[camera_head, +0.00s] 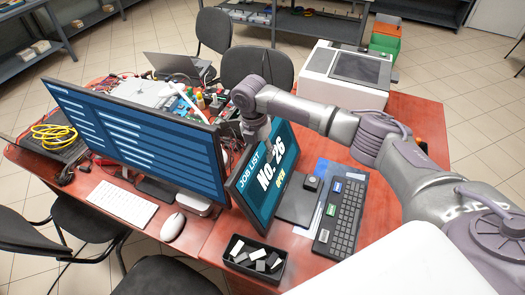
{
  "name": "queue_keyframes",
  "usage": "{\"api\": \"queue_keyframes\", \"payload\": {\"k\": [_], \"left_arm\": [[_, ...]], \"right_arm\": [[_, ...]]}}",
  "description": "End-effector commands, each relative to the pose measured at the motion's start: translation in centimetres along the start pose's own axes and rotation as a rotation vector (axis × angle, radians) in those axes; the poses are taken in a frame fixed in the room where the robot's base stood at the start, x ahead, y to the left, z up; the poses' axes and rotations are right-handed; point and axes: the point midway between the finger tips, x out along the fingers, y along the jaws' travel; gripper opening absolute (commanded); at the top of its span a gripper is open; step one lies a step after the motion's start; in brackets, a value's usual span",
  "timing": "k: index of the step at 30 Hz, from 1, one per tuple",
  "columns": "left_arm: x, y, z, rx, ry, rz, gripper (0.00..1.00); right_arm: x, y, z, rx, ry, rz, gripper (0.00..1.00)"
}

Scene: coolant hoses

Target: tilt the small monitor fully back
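The small monitor (266,180) stands on the red table in the middle of the camera_head view. Its screen reads "JOB LIST No. 26 OPEN" and its panel is tilted. My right arm reaches in from the right, over the table. My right gripper (256,131) points down at the small monitor's top edge, partly behind the panel. Its fingertips are hidden, so I cannot tell whether it is open or shut, or whether it touches the monitor. My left gripper is out of view.
A large monitor (140,135) stands close on the left. A black keyboard (341,215) and a small black tray (235,262) lie in front. A white keyboard (123,204) and mouse (173,227) are at left. A white machine (345,75) and cluttered parts are behind.

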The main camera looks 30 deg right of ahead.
Motion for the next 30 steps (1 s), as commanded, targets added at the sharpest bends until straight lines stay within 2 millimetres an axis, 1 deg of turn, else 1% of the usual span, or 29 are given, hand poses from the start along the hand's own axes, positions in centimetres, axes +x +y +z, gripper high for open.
{"api": "queue_keyframes", "payload": {"k": [3,7,11,14,21,24,27,30], "left_arm": [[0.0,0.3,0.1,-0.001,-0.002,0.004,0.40],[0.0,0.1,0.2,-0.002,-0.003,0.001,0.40],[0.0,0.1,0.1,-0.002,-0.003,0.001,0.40],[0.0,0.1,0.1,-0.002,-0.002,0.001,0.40],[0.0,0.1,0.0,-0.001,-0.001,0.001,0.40],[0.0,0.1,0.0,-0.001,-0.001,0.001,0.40],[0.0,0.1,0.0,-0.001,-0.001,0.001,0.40],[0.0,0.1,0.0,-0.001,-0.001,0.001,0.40]], "right_arm": [[-0.1,-0.1,0.1,0.001,-0.001,-0.002,0.46],[-0.2,-0.1,0.2,0.002,-0.002,-0.003,0.46],[-1.2,-0.1,0.2,0.002,-0.003,-0.001,0.46],[-2.9,0.0,0.2,0.001,-0.004,0.000,0.46],[-8.1,0.2,0.1,0.000,-0.004,0.000,0.46],[-9.8,0.2,0.1,0.000,-0.003,-0.001,0.46],[-11.0,0.2,0.1,0.000,-0.001,-0.002,0.46],[-11.8,0.2,0.1,0.000,-0.001,-0.002,0.46]]}}
